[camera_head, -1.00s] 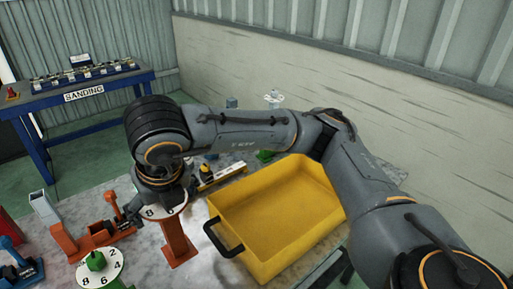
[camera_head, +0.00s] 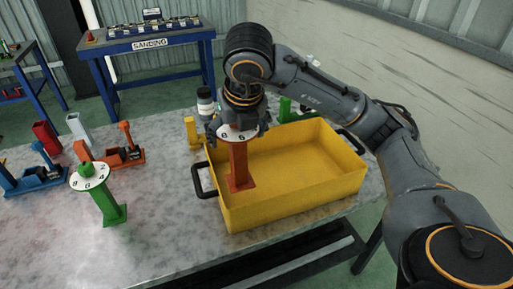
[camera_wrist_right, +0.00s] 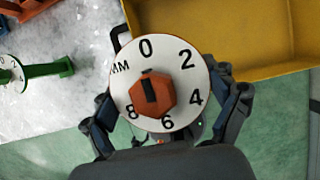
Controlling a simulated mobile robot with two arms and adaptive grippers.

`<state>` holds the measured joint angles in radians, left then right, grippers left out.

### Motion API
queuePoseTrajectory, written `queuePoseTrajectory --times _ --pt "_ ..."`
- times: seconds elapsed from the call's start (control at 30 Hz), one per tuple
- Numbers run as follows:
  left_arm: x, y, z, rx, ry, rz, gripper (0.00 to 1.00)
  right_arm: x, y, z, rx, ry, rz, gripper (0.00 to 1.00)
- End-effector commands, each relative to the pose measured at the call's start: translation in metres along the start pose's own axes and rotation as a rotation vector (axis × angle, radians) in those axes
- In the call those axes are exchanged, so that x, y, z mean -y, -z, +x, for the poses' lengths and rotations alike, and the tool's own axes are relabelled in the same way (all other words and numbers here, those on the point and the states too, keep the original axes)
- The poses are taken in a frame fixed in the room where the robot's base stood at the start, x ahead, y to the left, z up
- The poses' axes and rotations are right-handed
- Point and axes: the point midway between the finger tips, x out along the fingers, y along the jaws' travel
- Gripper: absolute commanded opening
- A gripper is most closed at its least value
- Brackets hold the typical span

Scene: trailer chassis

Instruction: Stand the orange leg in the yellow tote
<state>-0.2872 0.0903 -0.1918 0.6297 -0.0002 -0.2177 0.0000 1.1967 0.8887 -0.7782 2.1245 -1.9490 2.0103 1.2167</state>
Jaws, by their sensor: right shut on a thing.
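The orange leg (camera_head: 239,168) is upright, with a white numbered dial at its top and a flat foot at its bottom. My right gripper (camera_head: 238,128) is shut on it from above, near the dial. In the head view the leg appears in front of the left end of the yellow tote (camera_head: 290,199); its exact height over the rim is hard to tell. In the right wrist view the dial (camera_wrist_right: 187,88) sits between the fingers, with the tote (camera_wrist_right: 240,40) at the upper right. The tote looks empty inside. My left gripper is not in view.
A green leg (camera_head: 109,203) with a dial stands on the grey table (camera_head: 150,235), left of the tote. Blue and orange tools (camera_head: 124,157), a red block and a grey block stand further left. A bottle (camera_head: 206,104) and yellow piece stand behind the tote's left end.

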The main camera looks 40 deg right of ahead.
Motion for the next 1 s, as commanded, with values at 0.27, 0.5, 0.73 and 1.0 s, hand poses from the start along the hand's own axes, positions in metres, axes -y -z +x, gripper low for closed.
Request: queuePoseTrajectory --times 0.27,0.5,0.73,1.0 --pt "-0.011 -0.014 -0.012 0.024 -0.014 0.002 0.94 0.037 -0.021 0.053 -0.003 0.004 0.003 0.23" --pt "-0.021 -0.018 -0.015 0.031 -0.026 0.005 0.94 0.046 -0.025 0.078 0.001 0.001 0.0 0.23" --pt "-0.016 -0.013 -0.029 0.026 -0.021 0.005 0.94 0.053 -0.02 0.104 -0.002 0.003 -0.003 0.23" --pt "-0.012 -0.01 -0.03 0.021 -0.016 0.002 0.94 0.052 -0.016 0.117 0.003 0.0 -0.001 0.23"
